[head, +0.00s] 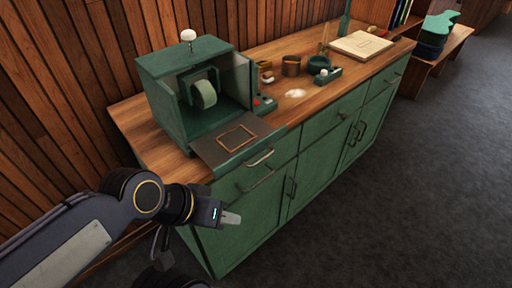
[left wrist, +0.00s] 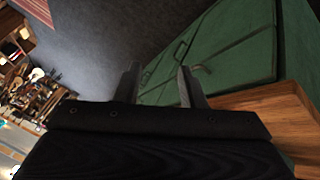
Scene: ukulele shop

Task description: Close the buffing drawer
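The buffing drawer (head: 237,146) is a dark flat-topped piece with a copper-coloured square outline. It juts out in front of the green buffing box (head: 183,118), past the counter's front edge, so it stands open. A pale bar handle (head: 260,157) is on its front. My left gripper (head: 232,218) is in front of the cabinet, below and left of that handle, and touches nothing I can see. In the left wrist view its two fingers (left wrist: 160,85) are apart with nothing between them. My right gripper is not in view.
The green cabinet (head: 325,170) has several bar handles that stick out. The wooden counter (head: 285,115) carries tins, a small switch box (head: 265,104) and a pale board (head: 360,45). The grey floor (head: 400,200) to the right is clear. A bench (head: 440,55) stands far right.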

